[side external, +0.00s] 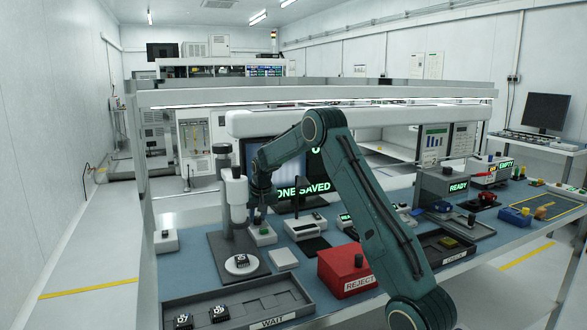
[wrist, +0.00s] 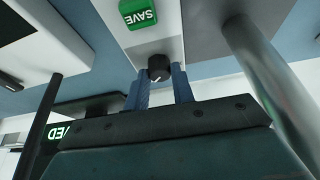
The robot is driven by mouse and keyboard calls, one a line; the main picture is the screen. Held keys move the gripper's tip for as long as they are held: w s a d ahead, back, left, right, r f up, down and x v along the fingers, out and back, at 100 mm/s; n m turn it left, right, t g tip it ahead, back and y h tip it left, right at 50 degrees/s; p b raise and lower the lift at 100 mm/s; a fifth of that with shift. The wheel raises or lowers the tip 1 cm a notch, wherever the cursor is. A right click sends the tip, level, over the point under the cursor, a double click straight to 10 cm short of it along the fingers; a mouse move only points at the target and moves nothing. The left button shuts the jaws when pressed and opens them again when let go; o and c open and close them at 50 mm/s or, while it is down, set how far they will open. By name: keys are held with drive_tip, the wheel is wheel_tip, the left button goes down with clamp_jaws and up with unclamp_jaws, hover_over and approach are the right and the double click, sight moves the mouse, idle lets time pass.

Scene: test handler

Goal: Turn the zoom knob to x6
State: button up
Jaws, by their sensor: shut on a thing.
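The zoom knob (wrist: 158,68) is a small black round knob with a white mark, on a white control box (wrist: 120,35) that also carries a green SAVE button (wrist: 138,14). My gripper (wrist: 161,78) has its two blue fingers on either side of the knob and is shut on it. The knob's scale marks cannot be read. In the side view, my gripper (side external: 261,214) reaches down to the small white control box (side external: 264,238) right of the microscope (side external: 236,195). The knob is too small to make out there.
A monitor (side external: 316,190) behind my arm shows "ONE SAVED", partly covered. A chip lies on the microscope stage (side external: 241,262). In front are a WAIT tray (side external: 204,299) with chips and a red REJECT box (side external: 336,272). A metal post (wrist: 262,65) stands close by in the wrist view.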

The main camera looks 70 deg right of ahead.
drive_tip(key=shift+w+m+g+h, duration=0.1)
drive_tip(key=shift+m+g+h, duration=0.25)
drive_tip(key=shift+m, duration=0.95)
drive_tip(key=o, duration=1)
drive_tip(key=shift+a+r, duration=0.1)
drive_tip(key=shift+v, duration=3.7)
